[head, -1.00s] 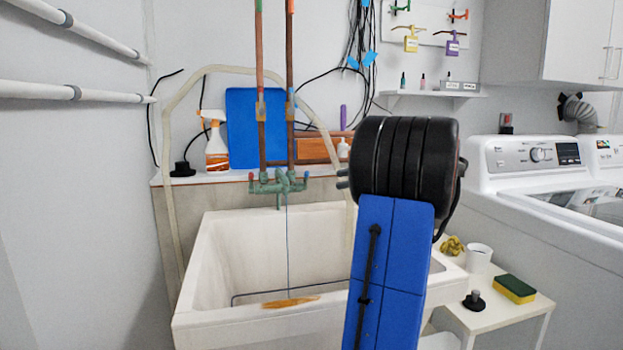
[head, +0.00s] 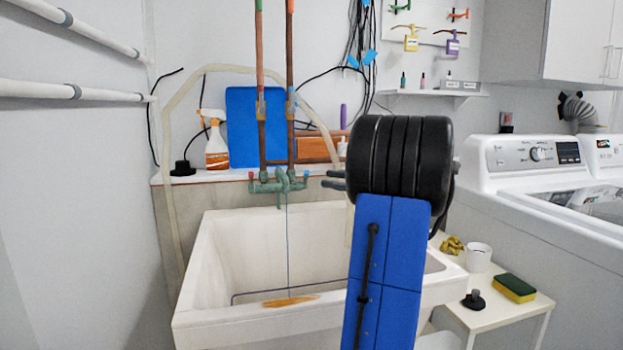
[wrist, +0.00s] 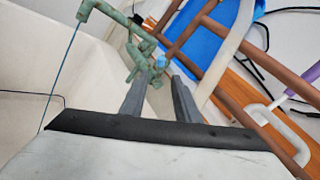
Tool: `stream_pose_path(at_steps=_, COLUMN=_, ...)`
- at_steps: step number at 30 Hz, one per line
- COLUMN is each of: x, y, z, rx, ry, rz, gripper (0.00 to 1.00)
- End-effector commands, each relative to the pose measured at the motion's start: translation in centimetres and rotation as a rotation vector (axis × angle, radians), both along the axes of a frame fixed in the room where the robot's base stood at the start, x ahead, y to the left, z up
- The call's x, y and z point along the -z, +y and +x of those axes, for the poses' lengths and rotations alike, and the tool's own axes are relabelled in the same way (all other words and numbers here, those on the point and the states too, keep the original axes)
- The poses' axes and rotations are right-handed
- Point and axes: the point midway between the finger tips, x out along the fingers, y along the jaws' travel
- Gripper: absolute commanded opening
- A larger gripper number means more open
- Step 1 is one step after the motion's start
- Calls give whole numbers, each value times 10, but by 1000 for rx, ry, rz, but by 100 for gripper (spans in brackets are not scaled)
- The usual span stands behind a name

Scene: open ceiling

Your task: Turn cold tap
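The green tap body (head: 277,187) is mounted on copper pipes above the sink's back edge. The small blue cold tap handle (head: 306,174) is at its right end, and the red handle (head: 251,176) is at its left end. My gripper (head: 328,180) is just to the right of the blue handle. In the wrist view, my gripper (wrist: 163,78) is open and empty, its two grey fingers apart. The blue handle (wrist: 161,63) shows just beyond and between the fingertips. I cannot tell whether a finger touches it. A thin blue line (head: 288,245) hangs from the spout.
The white sink (head: 215,270) lies below, with an orange-brown piece (head: 290,302) in it. Copper pipes (wrist: 255,118) run close beside my fingers. A spray bottle (head: 216,150) and blue board (head: 243,128) stand behind. A side table (head: 480,318) stands right.

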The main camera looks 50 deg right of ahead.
Motion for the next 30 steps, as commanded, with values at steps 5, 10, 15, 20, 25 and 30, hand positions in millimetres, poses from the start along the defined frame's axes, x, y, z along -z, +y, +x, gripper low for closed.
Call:
stream_pose_path(at_steps=5, x=0, y=11, z=31, rx=-3, ry=1, rz=0, gripper=29)
stream_pose_path(at_steps=10, x=0, y=19, z=54, rx=-3, ry=1, rz=0, gripper=29)
stream_pose_path(at_steps=15, x=0, y=24, z=69, rx=-2, ry=1, rz=0, gripper=29)
stream_pose_path(at_steps=20, x=0, y=25, z=74, rx=0, ry=1, rz=0, gripper=29)
stream_pose_path(at_steps=25, x=0, y=25, z=74, rx=0, ry=1, rz=0, gripper=29)
stream_pose_path(at_steps=30, x=0, y=25, z=74, rx=0, ry=1, rz=0, gripper=5)
